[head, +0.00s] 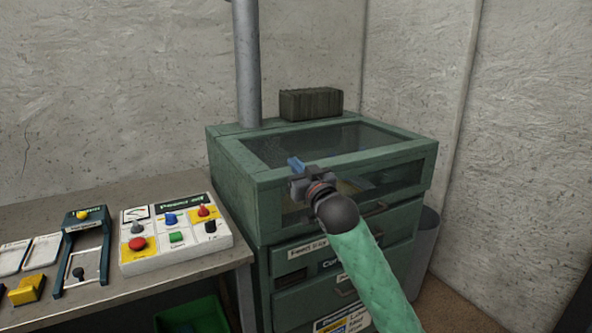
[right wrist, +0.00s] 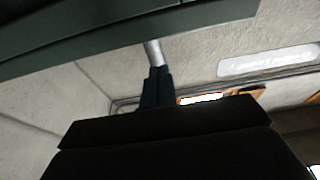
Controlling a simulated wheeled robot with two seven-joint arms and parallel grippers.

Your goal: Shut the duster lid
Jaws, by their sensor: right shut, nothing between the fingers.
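The duster is a green cabinet (head: 240,205) with a glazed upper box and drawers below. Its lid (head: 392,152), a green frame around a clear pane, lies about flat across the top. I cannot tell whether a small gap is left under its edge. My right gripper (head: 294,163) is shut and empty at the lid's front edge, left of its middle, and hides part of that edge; contact is unclear. In the right wrist view its blue fingers (right wrist: 155,88) point up toward a dark green bar (right wrist: 90,32), probably part of the duster. My left gripper is not in view.
A dark ribbed block (head: 311,104) sits at the back of the duster top, beside a grey pipe (head: 247,65). A bench (head: 190,270) with a control panel (head: 172,232) stands at left. A grey bin (head: 426,250) stands at right.

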